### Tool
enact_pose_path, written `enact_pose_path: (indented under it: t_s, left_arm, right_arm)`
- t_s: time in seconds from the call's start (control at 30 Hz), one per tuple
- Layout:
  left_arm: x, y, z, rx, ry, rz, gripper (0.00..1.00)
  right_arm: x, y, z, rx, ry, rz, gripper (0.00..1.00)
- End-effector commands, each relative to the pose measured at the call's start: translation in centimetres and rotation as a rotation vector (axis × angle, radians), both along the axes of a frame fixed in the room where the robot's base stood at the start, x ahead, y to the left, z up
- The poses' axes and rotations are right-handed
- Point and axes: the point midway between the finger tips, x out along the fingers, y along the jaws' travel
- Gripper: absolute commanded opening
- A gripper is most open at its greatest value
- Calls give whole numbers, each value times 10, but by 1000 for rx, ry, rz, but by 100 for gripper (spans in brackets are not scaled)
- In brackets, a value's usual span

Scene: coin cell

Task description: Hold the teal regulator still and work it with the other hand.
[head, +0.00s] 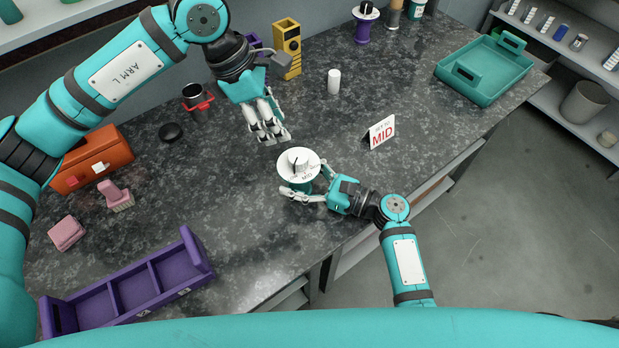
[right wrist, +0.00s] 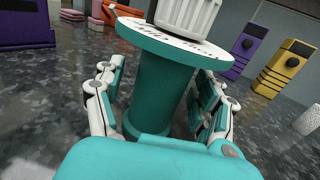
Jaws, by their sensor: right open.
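The teal regulator (head: 299,184) stands upright near the counter's front edge, with a white dial disc marked MID and a white ribbed knob (head: 299,157) on top. In the right wrist view its teal body (right wrist: 160,95) fills the middle. My right gripper (head: 303,192) is open, with one finger on each side of the body; small gaps seem to show beside it. My left gripper (head: 277,140) points down behind and above the knob, apart from it, empty, its fingers a little apart.
A purple compartment tray (head: 205,262) lies front left, and an orange box (head: 95,160) behind it. A white cylinder (head: 334,82), a yellow block (head: 287,48) and a red-ringed dark cup (head: 197,100) stand farther back. A teal tray (head: 488,70) is back right. Counter around the sign is clear.

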Motion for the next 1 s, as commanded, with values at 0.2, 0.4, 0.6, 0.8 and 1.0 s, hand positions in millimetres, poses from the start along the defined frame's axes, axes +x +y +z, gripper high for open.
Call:
enact_pose_path:
  t_s: [0.2,0.4,0.6,0.8,1.0]
  left_arm:
    - [0,0,0,0,0,0,38]
    - [0,0,0,0,0,0,38]
    - [0,0,0,0,0,0,38]
    - [0,0,0,0,0,0,38]
    - [0,0,0,0,0,0,38]
  right_arm:
    - [0,1,0,-1,0,0,72]
    - [0,0,0,-1,0,0,50]
    - [0,0,0,-1,0,0,24]
    - [0,0,0,-1,0,0,0]
    - [0,0,0,-1,0,0,0]
